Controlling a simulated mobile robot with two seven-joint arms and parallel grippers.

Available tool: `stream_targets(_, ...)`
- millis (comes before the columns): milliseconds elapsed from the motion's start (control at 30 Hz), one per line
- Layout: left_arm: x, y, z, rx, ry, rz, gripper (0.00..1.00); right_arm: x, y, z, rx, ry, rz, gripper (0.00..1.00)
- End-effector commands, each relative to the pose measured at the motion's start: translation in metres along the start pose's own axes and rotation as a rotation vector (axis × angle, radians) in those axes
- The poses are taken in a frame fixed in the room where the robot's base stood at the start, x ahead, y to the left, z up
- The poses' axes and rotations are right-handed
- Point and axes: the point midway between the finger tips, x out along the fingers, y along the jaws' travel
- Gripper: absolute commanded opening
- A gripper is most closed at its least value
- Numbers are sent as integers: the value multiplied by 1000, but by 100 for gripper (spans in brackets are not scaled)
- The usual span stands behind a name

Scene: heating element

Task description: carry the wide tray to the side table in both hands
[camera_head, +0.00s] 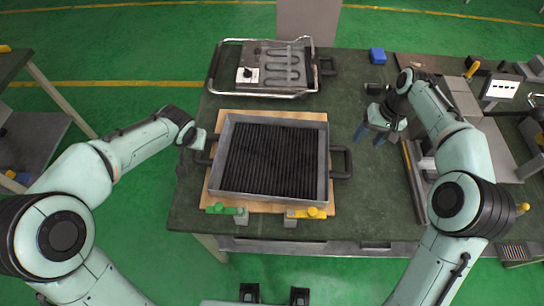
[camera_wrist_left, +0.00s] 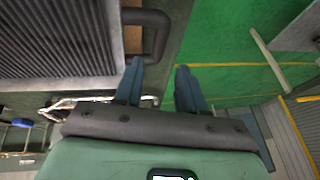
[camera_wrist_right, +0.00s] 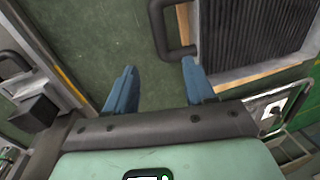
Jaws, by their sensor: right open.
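The wide tray (camera_head: 323,170) is a grey metal pan with a black ribbed inside, lying flat on a wooden board on the green workbench. Its dark loop handles stick out left (camera_head: 203,158) and right (camera_head: 343,162). My left gripper (camera_head: 190,145) is beside the left handle, partly hidden by its wrist; in the left wrist view its fingers (camera_wrist_left: 160,66) are apart, with the handle (camera_wrist_left: 165,30) just past the tips. My right gripper (camera_head: 370,134) is open and empty, behind and right of the right handle, which also shows ahead of the fingers (camera_wrist_right: 160,66) in its wrist view.
A wire-framed heating unit (camera_head: 278,70) stands behind the tray. Green (camera_head: 224,210) and yellow (camera_head: 305,213) clamps sit at the board's front edge. A blue block (camera_head: 377,56) lies at the back right. Another table (camera_head: 12,62) stands at the far left, across green floor.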

Motion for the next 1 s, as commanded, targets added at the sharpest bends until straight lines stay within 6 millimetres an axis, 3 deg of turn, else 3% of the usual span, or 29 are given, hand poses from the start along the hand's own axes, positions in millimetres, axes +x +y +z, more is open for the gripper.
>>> stream_targets(167,17,0,1,0,-4,-1,40,17,0,1,0,-5,0,54)
stream_targets(700,115,-1,1,-1,-4,-2,40,115,0,1,0,-5,-1,54)
stream_targets(1000,133,-1,0,-1,0,-1,40,133,0,0,0,-1,0,54)
